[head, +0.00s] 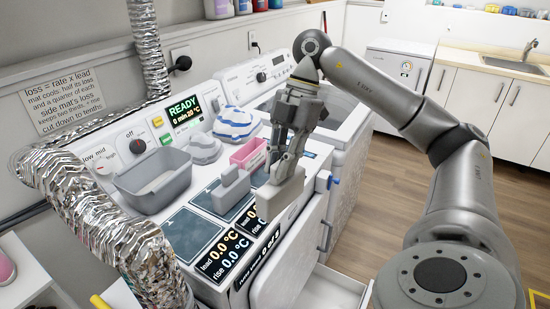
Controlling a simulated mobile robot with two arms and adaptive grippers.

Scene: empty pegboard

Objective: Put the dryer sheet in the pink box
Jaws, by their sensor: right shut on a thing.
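My right gripper (286,163) points down over the front right of the white machine top and is shut on a pale grey block (280,194). I cannot tell from its look whether this block is the dryer sheet. The small pink box (248,154) sits on the machine top, left of and behind the gripper, with a pale label on its front. The block is apart from the box. My left gripper is not in view.
A grey tub (152,183) stands on the left of the machine top. A grey handled block (231,190) lies on a dark pad near the held block. Folded striped cloth (236,122) is behind the pink box. A silver duct (110,225) runs at the left.

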